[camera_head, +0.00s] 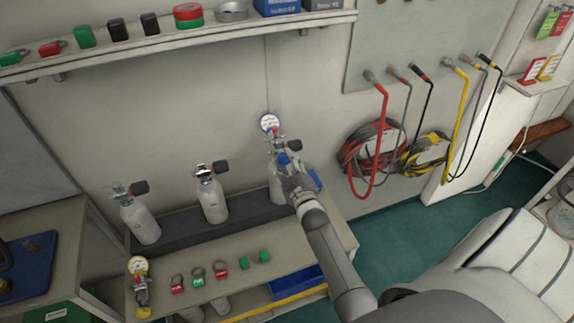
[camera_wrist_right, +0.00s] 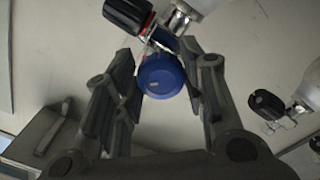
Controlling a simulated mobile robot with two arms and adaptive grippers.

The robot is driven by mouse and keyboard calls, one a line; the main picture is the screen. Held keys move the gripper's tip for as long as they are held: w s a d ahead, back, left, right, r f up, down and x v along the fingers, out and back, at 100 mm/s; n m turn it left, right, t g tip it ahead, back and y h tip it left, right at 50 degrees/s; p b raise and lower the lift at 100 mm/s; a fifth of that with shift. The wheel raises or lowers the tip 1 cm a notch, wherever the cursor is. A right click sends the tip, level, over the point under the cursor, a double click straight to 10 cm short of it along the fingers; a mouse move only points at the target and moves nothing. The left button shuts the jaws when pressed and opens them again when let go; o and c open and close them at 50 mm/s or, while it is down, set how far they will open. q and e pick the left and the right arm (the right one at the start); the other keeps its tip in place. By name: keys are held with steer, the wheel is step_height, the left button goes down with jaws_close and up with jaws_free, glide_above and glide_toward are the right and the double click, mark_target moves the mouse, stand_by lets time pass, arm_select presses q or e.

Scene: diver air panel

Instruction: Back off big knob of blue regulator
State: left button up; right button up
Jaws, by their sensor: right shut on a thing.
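The blue regulator's big knob (camera_wrist_right: 165,77) is a round blue cap between the two fingers of my right gripper (camera_wrist_right: 158,68) in the right wrist view. The gripper is shut on it. In the head view my right gripper (camera_head: 292,178) reaches the regulator (camera_head: 283,158) on the rightmost grey cylinder (camera_head: 275,188); the gripper covers part of both. A round white gauge (camera_head: 270,122) stands above the regulator. A black valve handwheel (camera_head: 295,145) sits to its right, and it also shows in the wrist view (camera_wrist_right: 128,14). My left gripper is not in view.
Two more cylinders (camera_head: 213,200) (camera_head: 141,220) with black handwheels stand to the left. A bench (camera_head: 238,288) in front holds a yellow regulator with gauge (camera_head: 138,266), shackle-like red and green pieces and green blocks. Coiled red (camera_head: 370,150) and yellow hoses hang at right.

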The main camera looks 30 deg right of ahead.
steer(key=n, duration=0.1)
steer(key=n+b, duration=0.1)
steer(key=n, duration=0.1)
steer(key=shift+d+f+n, duration=0.1)
steer(key=shift+f+n, duration=0.1)
steer(key=shift+n, duration=0.1)
steer(key=shift+r+n+b, duration=0.15)
steer(key=shift+n+b, duration=0.85)
steer(key=shift+n, duration=1)
steer(key=o, duration=1)
steer(key=shift+r, duration=0.1)
steer(key=v, duration=1.2)
